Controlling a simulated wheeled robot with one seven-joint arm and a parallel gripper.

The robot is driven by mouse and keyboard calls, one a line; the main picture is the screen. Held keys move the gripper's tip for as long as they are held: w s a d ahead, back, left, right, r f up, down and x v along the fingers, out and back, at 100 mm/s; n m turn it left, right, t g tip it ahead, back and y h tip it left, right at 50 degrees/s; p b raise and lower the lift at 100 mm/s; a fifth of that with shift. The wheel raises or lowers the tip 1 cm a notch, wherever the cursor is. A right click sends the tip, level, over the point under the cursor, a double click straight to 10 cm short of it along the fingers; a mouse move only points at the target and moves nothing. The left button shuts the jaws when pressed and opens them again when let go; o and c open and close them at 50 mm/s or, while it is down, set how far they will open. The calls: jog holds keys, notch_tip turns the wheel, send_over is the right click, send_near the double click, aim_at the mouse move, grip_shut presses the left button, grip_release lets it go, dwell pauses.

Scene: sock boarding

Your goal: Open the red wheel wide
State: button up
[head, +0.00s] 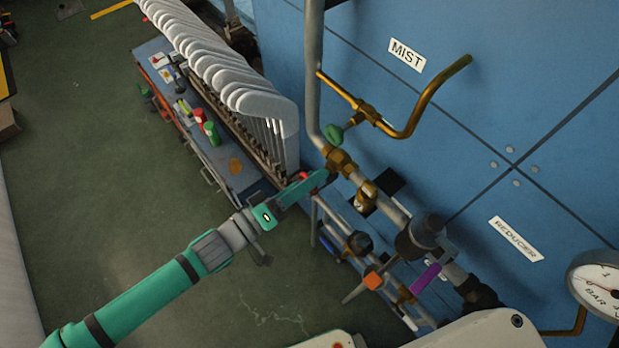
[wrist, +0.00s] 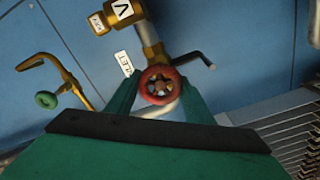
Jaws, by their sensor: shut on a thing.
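The red wheel (wrist: 160,85) is a small round handwheel with open spokes, on the pipework in front of the blue wall panel. In the wrist view it sits between the two green fingers of my gripper (wrist: 159,94), one finger at each side of its rim. In the head view my gripper (head: 312,182) reaches in from the lower left to the pipes, and only a small red bit of the wheel (head: 304,175) shows beside the fingers. My gripper is shut on the wheel. How far the wheel is turned cannot be told.
A small green wheel (head: 333,134) sits on the brass MIST branch above. A row of white sock boards (head: 225,75) stands close on the left. Right of my gripper are a purple lever (head: 425,278), an orange knob (head: 373,281) and a gauge (head: 597,282). The green floor (head: 90,190) is open.

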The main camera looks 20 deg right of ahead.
jog(key=shift+f+n, duration=0.1)
jog(key=shift+n, duration=1.5)
jog(key=o, duration=1)
jog(key=shift+o, duration=0.2)
jog(key=shift+a, duration=0.1)
jog(key=v, duration=1)
jog(key=shift+a, duration=0.35)
jog(key=shift+s, duration=0.1)
